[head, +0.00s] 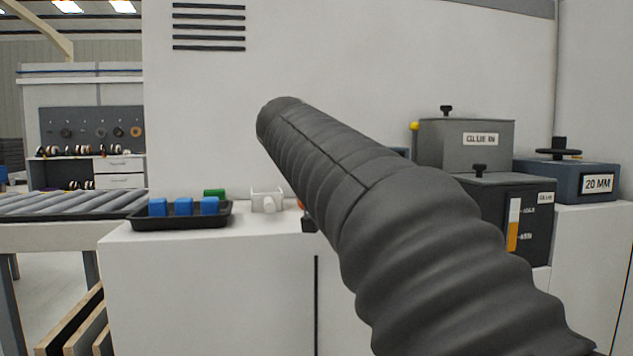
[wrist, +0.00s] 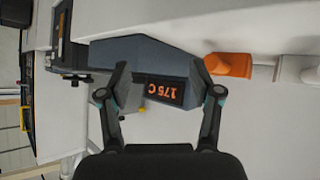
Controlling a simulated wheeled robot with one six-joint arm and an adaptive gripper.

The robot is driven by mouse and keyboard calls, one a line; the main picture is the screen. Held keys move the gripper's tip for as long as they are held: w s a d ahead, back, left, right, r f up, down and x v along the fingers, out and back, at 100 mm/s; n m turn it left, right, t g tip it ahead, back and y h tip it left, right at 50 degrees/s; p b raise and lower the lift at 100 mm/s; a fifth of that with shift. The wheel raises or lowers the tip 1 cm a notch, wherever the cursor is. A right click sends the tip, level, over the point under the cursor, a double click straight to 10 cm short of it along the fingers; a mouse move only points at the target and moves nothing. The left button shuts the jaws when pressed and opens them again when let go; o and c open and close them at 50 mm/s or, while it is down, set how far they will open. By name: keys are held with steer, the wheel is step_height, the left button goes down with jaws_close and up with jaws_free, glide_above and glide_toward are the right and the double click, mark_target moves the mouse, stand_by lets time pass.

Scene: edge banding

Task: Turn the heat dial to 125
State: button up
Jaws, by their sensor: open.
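In the wrist view, a blue-grey heater box (wrist: 135,52) lies ahead of my gripper (wrist: 160,66). Its dark display (wrist: 163,92) shows an orange reading, upside down, that looks like 175 C. My two fingers are spread, one on each side of the display, with nothing seen held between them. I cannot make out the heat dial itself in either view, nor whether the fingers touch the box. In the head view my dark ribbed arm covers the heater area and hides my gripper.
In the head view a black tray (head: 182,222) with blue blocks sits left, and a glue tank (head: 463,146) and a 20 MM unit (head: 568,178) stand right.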

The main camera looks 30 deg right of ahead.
steer(key=w+d+r+m+g+h, duration=0.1)
steer(key=w+d+r+m+h, duration=0.25)
steer(key=d+r+m, duration=0.35)
steer(key=w+d+f, duration=0.1)
steer(key=d, duration=0.2)
steer(key=w+d+f+n, duration=0.1)
steer(key=w+d+f, duration=0.1)
steer(key=d, duration=0.2)
steer(key=w+d+f+n, duration=0.1)
steer(key=d, duration=0.2)
steer(key=shift+w+d+f, duration=0.3)
steer(key=shift+c, duration=0.2)
steer(key=c, duration=1.1)
